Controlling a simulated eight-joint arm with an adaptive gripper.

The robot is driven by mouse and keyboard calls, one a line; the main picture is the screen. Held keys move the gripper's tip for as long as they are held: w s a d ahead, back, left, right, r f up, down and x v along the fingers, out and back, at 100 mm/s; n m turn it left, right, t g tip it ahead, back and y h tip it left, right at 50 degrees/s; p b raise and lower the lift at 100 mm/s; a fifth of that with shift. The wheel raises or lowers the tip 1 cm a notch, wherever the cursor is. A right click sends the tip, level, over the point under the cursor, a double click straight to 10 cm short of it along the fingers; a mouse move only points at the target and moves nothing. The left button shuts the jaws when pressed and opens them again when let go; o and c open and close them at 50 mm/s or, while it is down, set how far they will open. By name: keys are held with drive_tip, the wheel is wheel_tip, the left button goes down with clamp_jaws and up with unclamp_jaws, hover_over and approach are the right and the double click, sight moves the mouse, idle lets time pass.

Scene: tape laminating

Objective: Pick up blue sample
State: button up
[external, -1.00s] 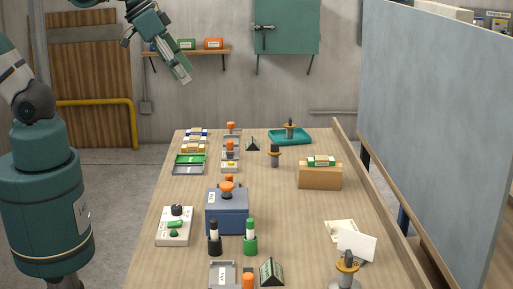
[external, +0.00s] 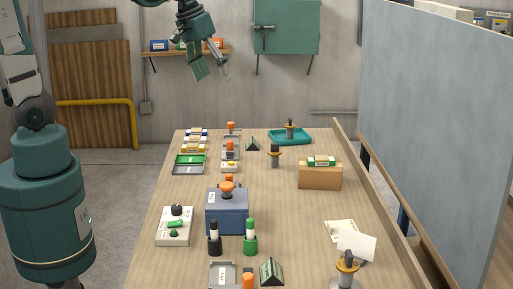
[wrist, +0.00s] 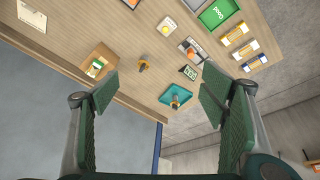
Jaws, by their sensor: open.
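The blue sample (external: 197,132) is a small strip with blue and white on it, at the far left end of the table. It lies at the end of a row, beyond two yellow-orange samples (external: 194,144). In the wrist view the blue sample (wrist: 254,64) shows at the right, beside the table edge. My gripper (external: 212,74) is open and empty, high above the far end of the table and apart from everything. Both fingers frame the wrist view (wrist: 158,100), with the blue sample right of the right finger.
A green tray (external: 189,158) is on the near side of the row. A teal tray (external: 307,139) with an upright handled tool stands at the back right. A grey panel (external: 435,120) borders the right.

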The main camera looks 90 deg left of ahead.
drive_tip(key=a+f+n+g, duration=0.1)
drive_tip(key=a+f+n, duration=0.3)
drive_tip(key=a, duration=0.6)
drive_tip(key=n+g+h+b, duration=0.2)
drive_tip(key=n+g+b, duration=0.1)
drive_tip(key=n, duration=0.3)
hover_over(196, 130)
drive_tip(key=f, duration=1.3)
drive_tip(key=a+f, duration=0.1)
drive_tip(key=f, duration=0.6)
drive_tip(key=shift+w, duration=0.1)
drive_tip(key=shift+f, duration=0.1)
drive_tip(key=shift+d+f, duration=0.1)
drive_tip(key=shift+f, duration=1.1)
drive_tip(key=shift+f+b, duration=0.4)
drive_tip(key=shift+f, duration=2.2)
